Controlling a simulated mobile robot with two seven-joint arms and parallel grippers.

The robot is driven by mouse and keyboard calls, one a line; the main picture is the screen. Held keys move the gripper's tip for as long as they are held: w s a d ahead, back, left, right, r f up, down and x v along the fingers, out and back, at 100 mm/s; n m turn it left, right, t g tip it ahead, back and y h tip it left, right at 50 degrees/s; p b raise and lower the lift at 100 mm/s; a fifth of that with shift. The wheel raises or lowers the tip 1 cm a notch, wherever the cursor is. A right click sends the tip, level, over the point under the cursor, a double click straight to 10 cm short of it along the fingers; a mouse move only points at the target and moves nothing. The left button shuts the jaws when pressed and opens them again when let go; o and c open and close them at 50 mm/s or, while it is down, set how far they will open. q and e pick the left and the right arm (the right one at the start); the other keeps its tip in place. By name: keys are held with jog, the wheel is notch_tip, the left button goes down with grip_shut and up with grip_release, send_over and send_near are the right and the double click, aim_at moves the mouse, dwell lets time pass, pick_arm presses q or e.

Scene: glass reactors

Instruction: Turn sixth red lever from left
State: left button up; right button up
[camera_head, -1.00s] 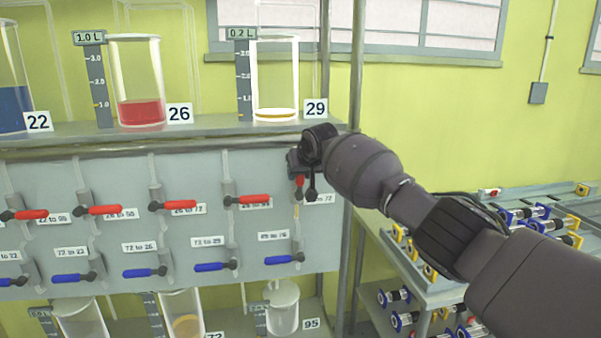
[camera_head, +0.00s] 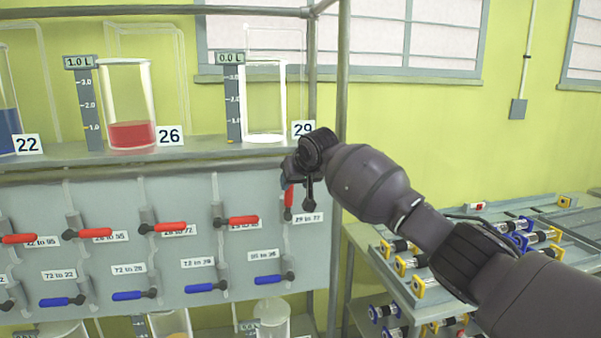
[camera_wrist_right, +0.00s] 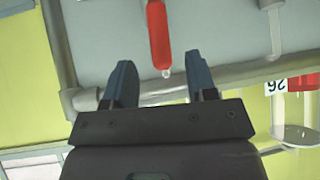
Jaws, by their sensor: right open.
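The rightmost red lever (camera_head: 288,202) in view stands vertical, above the label "29 to 72" (camera_head: 309,218). The other red levers, such as the one beside it (camera_head: 243,221), lie roughly horizontal. The left end of the row is out of view. My right gripper (camera_head: 291,166) is at the upper end of the vertical lever and partly hides it. In the right wrist view, my right gripper (camera_wrist_right: 160,80) is open, with the red lever (camera_wrist_right: 158,38) ahead of the gap between its fingers. My left gripper is not in view.
Beaker 29 (camera_head: 264,105) is on the shelf just above my right gripper, empty, its display reading 0.0 L. Beaker 26 (camera_head: 132,135) holds red liquid. Blue levers (camera_head: 275,280) line the lower panel. A grey rack (camera_head: 405,275) with cylinders is at right.

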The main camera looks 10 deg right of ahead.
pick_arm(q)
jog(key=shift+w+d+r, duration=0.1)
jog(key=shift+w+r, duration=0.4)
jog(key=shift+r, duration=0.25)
pick_arm(e)
jog(key=shift+v, duration=1.85)
jog(key=shift+f, duration=0.15)
